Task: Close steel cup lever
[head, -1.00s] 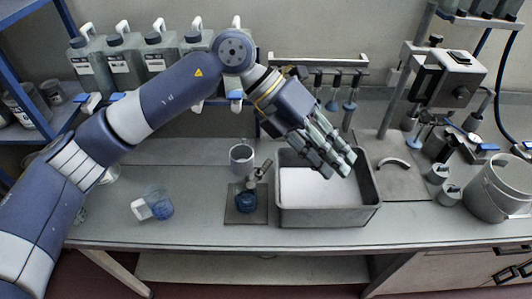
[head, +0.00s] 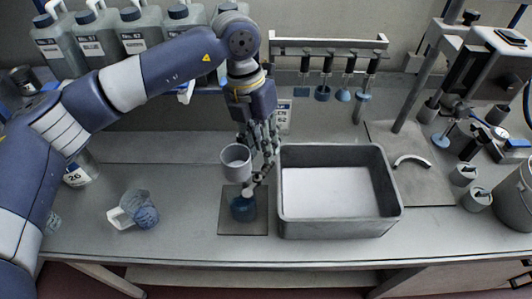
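A grey steel cup (head: 236,162) with an open top stands above a flat dark plate (head: 262,222). A round dark blue base (head: 243,208) sits on that plate, and a short jointed metal lever (head: 257,183) rises from beside it to the right of the cup. My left gripper (head: 265,150) points down right beside the cup, with its fingertips close above the lever's upper end. Its fingers overlap in this view, so I cannot tell whether they touch the lever or how far apart they are. My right gripper is not in view.
A large grey tub (head: 393,207) with a pale inside stands just right of the lever. A clear blue-tinted jug (head: 140,208) with a white handle is at left. Several grey canisters (head: 98,38) line the back. The front bench strip is clear.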

